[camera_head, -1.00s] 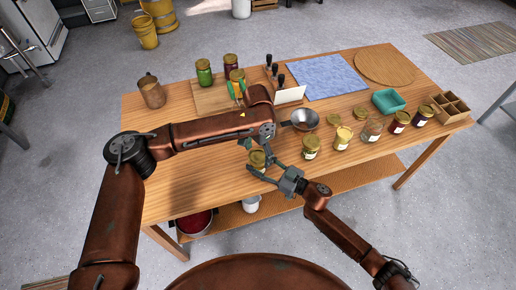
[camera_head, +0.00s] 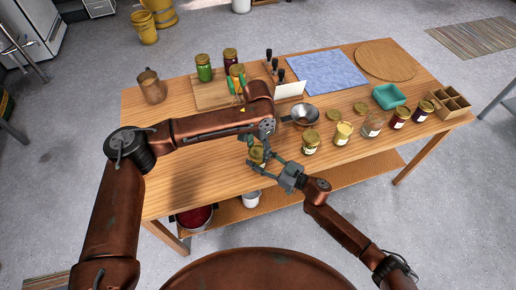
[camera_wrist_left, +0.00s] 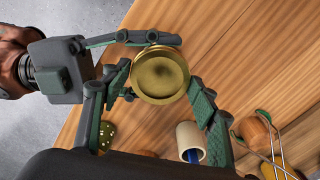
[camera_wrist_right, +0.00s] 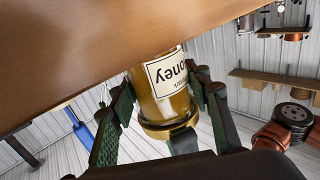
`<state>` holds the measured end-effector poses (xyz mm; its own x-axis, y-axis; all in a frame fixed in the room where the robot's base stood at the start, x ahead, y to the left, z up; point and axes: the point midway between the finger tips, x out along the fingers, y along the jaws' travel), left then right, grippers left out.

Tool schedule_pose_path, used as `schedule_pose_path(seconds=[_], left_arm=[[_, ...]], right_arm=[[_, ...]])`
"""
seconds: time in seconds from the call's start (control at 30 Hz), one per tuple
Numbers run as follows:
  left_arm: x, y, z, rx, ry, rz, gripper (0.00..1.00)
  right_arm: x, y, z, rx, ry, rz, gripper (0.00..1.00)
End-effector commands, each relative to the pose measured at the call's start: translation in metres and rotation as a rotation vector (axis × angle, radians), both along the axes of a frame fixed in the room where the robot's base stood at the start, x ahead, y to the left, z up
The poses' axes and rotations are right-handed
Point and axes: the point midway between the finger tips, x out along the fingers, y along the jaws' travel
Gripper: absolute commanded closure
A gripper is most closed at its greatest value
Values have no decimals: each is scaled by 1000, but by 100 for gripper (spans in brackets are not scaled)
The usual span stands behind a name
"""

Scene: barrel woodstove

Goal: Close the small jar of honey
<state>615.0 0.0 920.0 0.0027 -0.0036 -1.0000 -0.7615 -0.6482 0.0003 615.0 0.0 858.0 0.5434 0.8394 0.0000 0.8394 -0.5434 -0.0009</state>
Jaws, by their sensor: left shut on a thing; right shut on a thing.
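The small honey jar (camera_wrist_right: 168,92) has amber contents and a white label, seen upside down in the right wrist view. Its gold lid (camera_wrist_left: 160,74) sits on the jar mouth, seen from above in the left wrist view. My right gripper (camera_wrist_right: 160,90) is shut on the jar's sides. My left gripper (camera_wrist_left: 160,84) reaches down from above with a finger on each side of the lid, shut on it. In the head view, the jar (camera_head: 258,156) stands near the table's front edge, partly hidden by both grippers. Whether the lid is fully tightened cannot be told.
On the wooden table (camera_head: 185,160), several filled jars stand to the right, with a yellow one (camera_head: 343,133) among them. A metal bowl (camera_head: 305,113), loose lids (camera_head: 361,108) and a teal tray (camera_head: 391,96) are behind. A copper mug (camera_head: 151,88) stands at the left.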

Motion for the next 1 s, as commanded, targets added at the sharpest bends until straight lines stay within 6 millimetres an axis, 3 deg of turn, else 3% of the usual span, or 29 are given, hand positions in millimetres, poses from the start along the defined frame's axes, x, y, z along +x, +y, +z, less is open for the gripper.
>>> schedule_pose_path(seconds=[0.17,0.2,0.47,0.77,1.0], left_arm=[[0,0,0,1,-1,-5,75],[0,0,0,1,-1,-5,43],[0,0,0,1,-1,-5,25],[0,0,2,0,0,-5,25],[1,0,32,-1,-3,-5,25]], right_arm=[[0,0,1,1,-2,1,100],[0,0,1,1,-2,1,100],[0,0,1,1,-2,1,100],[0,0,1,1,-2,1,100],[0,0,1,1,-2,0,100]])
